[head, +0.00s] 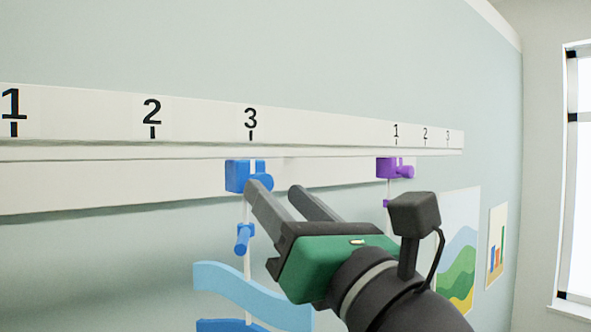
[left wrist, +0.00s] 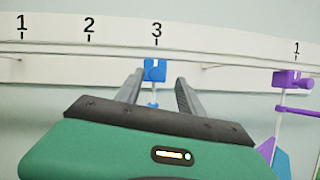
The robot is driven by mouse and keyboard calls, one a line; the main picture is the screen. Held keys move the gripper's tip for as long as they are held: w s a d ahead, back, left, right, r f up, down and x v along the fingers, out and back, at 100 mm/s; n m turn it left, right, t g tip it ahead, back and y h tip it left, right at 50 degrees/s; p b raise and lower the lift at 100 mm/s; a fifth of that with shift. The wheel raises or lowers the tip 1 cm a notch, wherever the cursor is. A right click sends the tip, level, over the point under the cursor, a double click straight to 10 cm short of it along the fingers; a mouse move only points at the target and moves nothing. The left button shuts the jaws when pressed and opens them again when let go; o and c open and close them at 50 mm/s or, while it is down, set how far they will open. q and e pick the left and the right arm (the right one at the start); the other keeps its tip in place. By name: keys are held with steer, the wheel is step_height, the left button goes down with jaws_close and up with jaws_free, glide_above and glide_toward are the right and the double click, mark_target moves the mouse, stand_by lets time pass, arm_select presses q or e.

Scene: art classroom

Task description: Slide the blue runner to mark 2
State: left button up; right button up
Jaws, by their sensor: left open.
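The blue runner (head: 237,176) hangs from the white rail (head: 330,152) under mark 3 (head: 251,120). A cord with a small blue peg and a blue wavy piece hangs below it. Mark 2 (head: 152,113) is to its left on the rail. My left gripper (head: 282,192) is open, its fingertips just below and to the right of the runner in the head view. In the left wrist view the blue runner (left wrist: 155,69) shows between and beyond the two fingers (left wrist: 158,88); I cannot tell whether they touch it. My right gripper is not in view.
A purple runner (head: 388,168) hangs farther right on the rail, under a second set of marks 1, 2, 3. Mark 1 (head: 12,108) is at the far left. The rail between marks 3 and 2 looks clear. Pictures (head: 459,250) hang on the wall at right.

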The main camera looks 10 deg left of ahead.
arm_select(q)
steer(key=shift+w+a+r, duration=0.1)
steer(key=shift+a+r, duration=0.15)
steer(key=shift+a, duration=0.3)
steer(key=shift+w+a+r, duration=0.1)
steer(key=shift+a+r, duration=0.1)
steer(key=shift+a, duration=0.35)
steer(key=shift+s+d, duration=0.1)
steer(key=shift+s, duration=0.15)
steer(key=shift+c, duration=1.4)
steer(key=shift+d, duration=0.1)
steer(key=shift+c, duration=1.1)
steer(key=shift+w+d, duration=0.3)
steer(key=shift+w, duration=0.1)
jaws_close()
steer(key=shift+w+d+f, duration=0.1)
steer(key=shift+w, duration=0.05)
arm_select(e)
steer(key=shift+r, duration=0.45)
arm_select(q)
steer(key=shift+s+a, duration=0.2)
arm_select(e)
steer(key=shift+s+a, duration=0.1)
